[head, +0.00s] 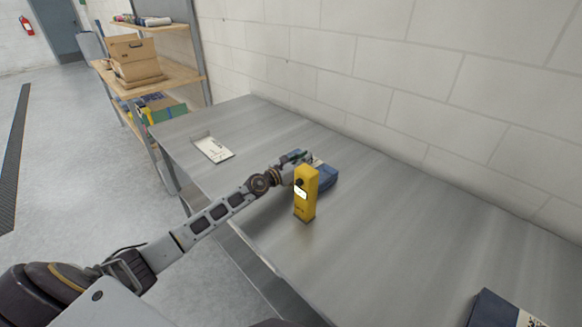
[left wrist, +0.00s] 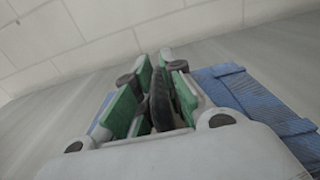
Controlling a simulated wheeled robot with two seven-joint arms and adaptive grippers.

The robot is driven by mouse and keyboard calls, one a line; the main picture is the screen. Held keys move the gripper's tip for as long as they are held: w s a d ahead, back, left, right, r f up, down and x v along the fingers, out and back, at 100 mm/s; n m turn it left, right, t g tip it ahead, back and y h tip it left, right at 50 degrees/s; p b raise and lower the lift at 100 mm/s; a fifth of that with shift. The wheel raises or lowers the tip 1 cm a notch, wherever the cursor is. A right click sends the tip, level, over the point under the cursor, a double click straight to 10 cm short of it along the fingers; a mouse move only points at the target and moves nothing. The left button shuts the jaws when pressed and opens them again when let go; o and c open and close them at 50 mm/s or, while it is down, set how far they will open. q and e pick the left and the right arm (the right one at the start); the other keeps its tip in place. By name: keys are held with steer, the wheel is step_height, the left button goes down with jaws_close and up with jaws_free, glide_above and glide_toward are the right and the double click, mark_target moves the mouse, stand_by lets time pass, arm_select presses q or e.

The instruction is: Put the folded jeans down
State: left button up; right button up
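The folded jeans (head: 325,177) are a blue bundle low over the grey table, partly hidden behind a yellow device. I cannot tell whether they touch the tabletop. In the left wrist view, the jeans (left wrist: 250,98) spread out on both sides of the fingers. My left gripper (head: 296,157) is over their left end, and its green pads also show in the left wrist view (left wrist: 155,100). The pads close on a narrow dark ridge that looks like part of the jeans, in shadow. My right gripper is not in view.
The yellow device (head: 306,196) stands upright close in front of the jeans. A white card-like item (head: 213,149) lies further left on the table (head: 400,235). A dark blue item (head: 495,310) is at the lower right. A block wall runs behind; the table's right middle is clear.

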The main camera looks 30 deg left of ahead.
arm_select(q)
steer(key=shift+v, duration=2.3)
steer(key=shift+b+v, duration=0.3)
steer(key=shift+v, duration=1.5)
steer(key=shift+s+b, duration=0.25)
steer(key=shift+b, duration=0.05)
steer(key=shift+s+a, duration=0.25)
steer(key=shift+s, duration=0.25)
steer(key=shift+s+a+b, duration=0.2)
steer(key=shift+s+b, duration=0.15)
steer(key=shift+s, duration=0.1)
steer(key=shift+s+a+r, duration=0.15)
steer(key=shift+s, duration=0.4)
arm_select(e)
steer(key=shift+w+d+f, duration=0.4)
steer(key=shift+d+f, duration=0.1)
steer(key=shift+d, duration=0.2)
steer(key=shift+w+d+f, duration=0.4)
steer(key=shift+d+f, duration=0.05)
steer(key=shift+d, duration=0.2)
